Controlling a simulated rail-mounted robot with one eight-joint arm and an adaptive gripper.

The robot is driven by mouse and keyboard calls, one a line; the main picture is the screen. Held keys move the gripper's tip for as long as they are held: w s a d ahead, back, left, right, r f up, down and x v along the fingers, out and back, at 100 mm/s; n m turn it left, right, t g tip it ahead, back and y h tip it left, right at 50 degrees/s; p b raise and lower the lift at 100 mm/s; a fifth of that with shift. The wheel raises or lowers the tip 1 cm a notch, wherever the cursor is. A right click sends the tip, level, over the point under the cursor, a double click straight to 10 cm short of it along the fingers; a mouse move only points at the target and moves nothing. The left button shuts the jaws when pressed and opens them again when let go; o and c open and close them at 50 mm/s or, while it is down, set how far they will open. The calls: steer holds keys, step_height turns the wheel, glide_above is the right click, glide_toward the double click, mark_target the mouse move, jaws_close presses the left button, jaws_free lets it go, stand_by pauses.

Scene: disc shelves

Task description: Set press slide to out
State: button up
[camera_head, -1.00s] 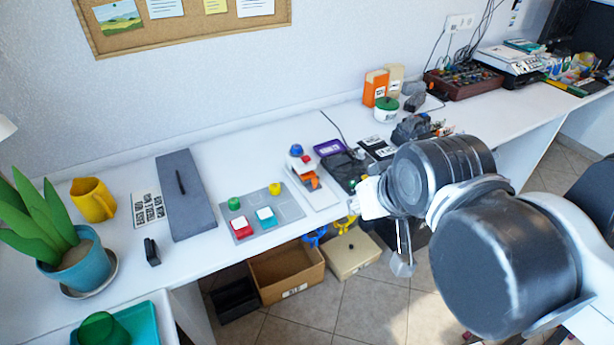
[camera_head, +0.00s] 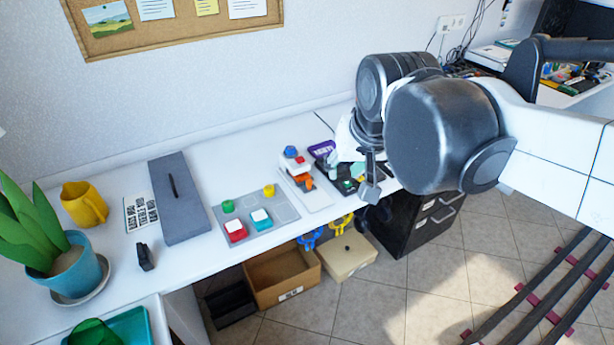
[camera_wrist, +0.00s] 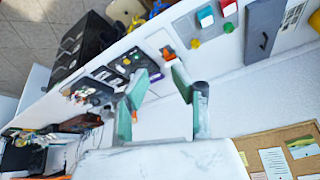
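What looks like the press (camera_head: 295,162) stands on the white table, with a blue knob, a red-and-white body and an orange part (camera_head: 304,182) on a long white base (camera_head: 318,198). I cannot tell how its slide is set. In the wrist view the orange part (camera_wrist: 168,54) shows just beyond the fingertips. My gripper (camera_head: 369,188) hangs to the right of the press in the head view, apart from it. In the wrist view my gripper (camera_wrist: 155,88) has its green-padded fingers spread with nothing between them.
Left of the press are a grey button panel (camera_head: 258,212) with colored buttons, a grey slab (camera_head: 180,205), a yellow mug (camera_head: 84,204) and a potted plant (camera_head: 66,265). A dark panel (camera_wrist: 132,62) with a green button lies beside the press. Boxes (camera_head: 282,277) stand below the table.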

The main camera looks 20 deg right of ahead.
steer(key=w+f+m+g+b, duration=0.2)
steer(key=w+m+g, duration=0.1)
steer(key=w, duration=1.2)
steer(key=m+g+b, duration=0.2)
steer(key=m+g, duration=0.1)
glide_above(309, 181)
step_height(309, 181, down, 13)
step_height(309, 181, down, 13)
steer(key=shift+w+d+b, duration=0.1)
steer(key=shift+b, duration=0.85)
jaws_close()
